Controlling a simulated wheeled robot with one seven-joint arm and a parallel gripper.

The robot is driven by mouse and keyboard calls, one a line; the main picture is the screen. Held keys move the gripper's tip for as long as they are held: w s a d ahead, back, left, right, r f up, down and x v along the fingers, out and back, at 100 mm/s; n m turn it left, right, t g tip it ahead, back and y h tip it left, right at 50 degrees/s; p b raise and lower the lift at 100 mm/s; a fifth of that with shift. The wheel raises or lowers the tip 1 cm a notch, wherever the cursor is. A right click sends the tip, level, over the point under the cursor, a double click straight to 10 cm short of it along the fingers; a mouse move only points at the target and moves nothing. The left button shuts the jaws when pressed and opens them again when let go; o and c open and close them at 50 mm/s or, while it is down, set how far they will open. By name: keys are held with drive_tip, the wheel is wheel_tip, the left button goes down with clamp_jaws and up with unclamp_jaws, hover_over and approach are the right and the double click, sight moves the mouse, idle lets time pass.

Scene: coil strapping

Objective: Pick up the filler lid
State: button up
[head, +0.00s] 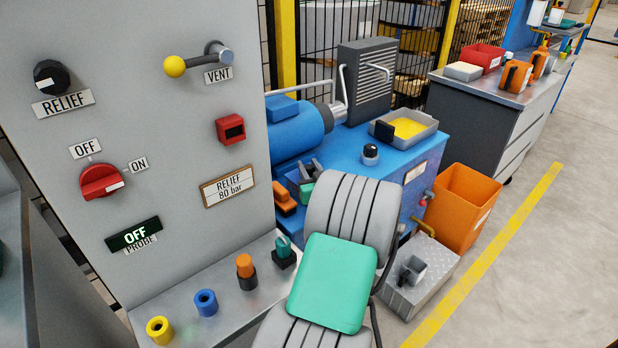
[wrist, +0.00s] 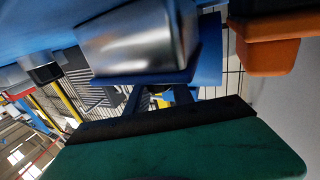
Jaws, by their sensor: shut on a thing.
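My gripper (head: 308,172) is low over the left part of the blue power unit (head: 350,150), just beyond my green-padded arm, which hides part of it. It is shut on what I take to be the filler lid. In the wrist view, a smooth grey metal piece (wrist: 138,42), seemingly the lid, is close ahead against the blue surface. The dark edge and green body in front of it look like my own gripper. The exact contact is hard to make out, and I cannot tell whether the lid is clear of the unit.
An orange block (head: 284,200) is close beside my gripper. A blue motor (head: 298,132), a black knob (head: 370,152) and a tray of yellow material (head: 408,128) are on the unit. A control panel (head: 150,130) stands left. An orange bin (head: 462,205) is right; floor beyond it is clear.

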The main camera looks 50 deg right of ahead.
clamp_jaws()
